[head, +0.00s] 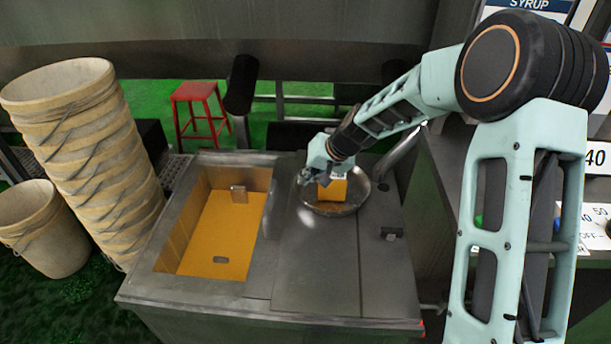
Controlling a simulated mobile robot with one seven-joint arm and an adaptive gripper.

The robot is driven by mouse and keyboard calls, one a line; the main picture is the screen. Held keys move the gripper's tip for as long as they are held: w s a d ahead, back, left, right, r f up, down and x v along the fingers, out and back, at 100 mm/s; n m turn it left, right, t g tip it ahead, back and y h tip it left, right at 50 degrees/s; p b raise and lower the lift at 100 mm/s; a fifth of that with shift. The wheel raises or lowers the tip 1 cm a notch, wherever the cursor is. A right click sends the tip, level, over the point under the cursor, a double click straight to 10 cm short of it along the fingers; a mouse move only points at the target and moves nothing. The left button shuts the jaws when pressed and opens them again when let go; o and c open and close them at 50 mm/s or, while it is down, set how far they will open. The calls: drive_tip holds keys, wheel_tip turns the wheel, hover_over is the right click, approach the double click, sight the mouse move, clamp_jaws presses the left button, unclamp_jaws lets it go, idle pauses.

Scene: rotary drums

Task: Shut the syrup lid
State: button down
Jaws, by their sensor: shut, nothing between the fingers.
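The syrup tank is a metal box with an open left compartment (170,255) holding orange-yellow syrup (219,238). A flat metal panel (318,278), which looks like the lid, covers the right part of the top and leaves the left opening uncovered. A small dark handle (391,232) sits near its right side. A yellow piece (332,190) shows at the dish, partly hidden by the gripper.
A tall stack of beige buckets (95,150) stands at the left, with a single bucket (42,228) beside it. A red stool (200,105) stands behind on the green floor. A cabinet with labels and buttons (590,225) is at the right, behind my arm.

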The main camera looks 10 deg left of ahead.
drive_tip(key=x, duration=0.6)
drive_tip(key=shift+s, duration=0.1)
drive_tip(key=shift+a+f, duration=0.2)
drive_tip(key=shift+a, duration=0.75)
drive_tip(key=shift+a+f, duration=0.15)
drive_tip(key=shift+a, duration=0.8)
drive_tip(key=shift+a, duration=0.1)
